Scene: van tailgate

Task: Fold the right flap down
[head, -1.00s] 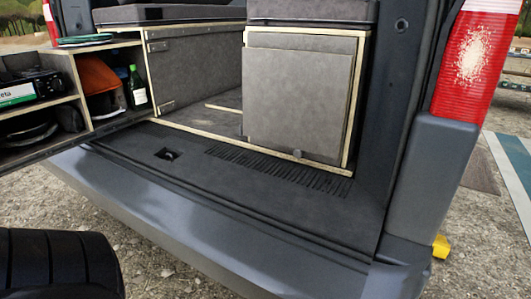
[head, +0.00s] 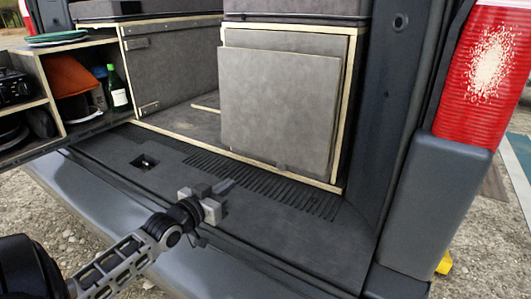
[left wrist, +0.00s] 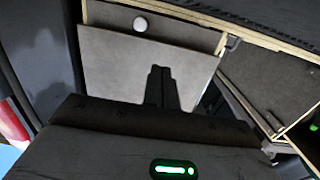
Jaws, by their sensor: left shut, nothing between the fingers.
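The right flap (head: 275,105) is a grey panel standing nearly upright against the front of the right-hand cabinet. A darker strip of the cabinet front shows above its top edge. My left gripper (head: 228,187) is shut and empty, over the ribbed floor just in front of the flap's lower left, apart from it in the head view. In the left wrist view the light grey flap (left wrist: 115,62) lies beyond the dark fingers (left wrist: 160,75), with a round white knob (left wrist: 140,24) on the darker panel by it. Whether the fingers touch the flap cannot be told. My right gripper is not in view.
An open shelf unit (head: 52,88) with a green bottle (head: 117,90) and an orange item stands at the left. A dark body pillar and red tail light (head: 490,75) bound the right side. The bare ribbed floor (head: 300,195) and bumper lie in front.

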